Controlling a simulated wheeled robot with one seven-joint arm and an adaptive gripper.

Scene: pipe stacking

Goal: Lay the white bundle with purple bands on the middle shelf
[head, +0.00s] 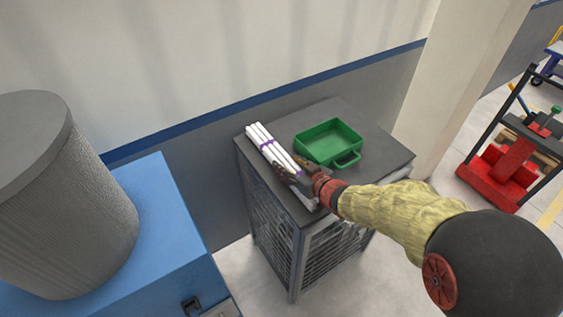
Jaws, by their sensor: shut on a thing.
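The white bundle with purple bands (262,138) is at the left edge of the dark cabinet's top (340,112) in the head view. It is a set of white pipes lying lengthwise along that edge. My gripper (287,170) is shut on the near part of the bundle, with its fingers on either side. I cannot tell whether the bundle touches the top or is just above it. No middle shelf can be made out in this view.
A green tray (329,143) stands on the cabinet top, right of the bundle. A blue box (165,215) with a large grey cylinder (62,200) is at the left. A wall runs behind the cabinet. A red and black cart (505,155) stands at the right.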

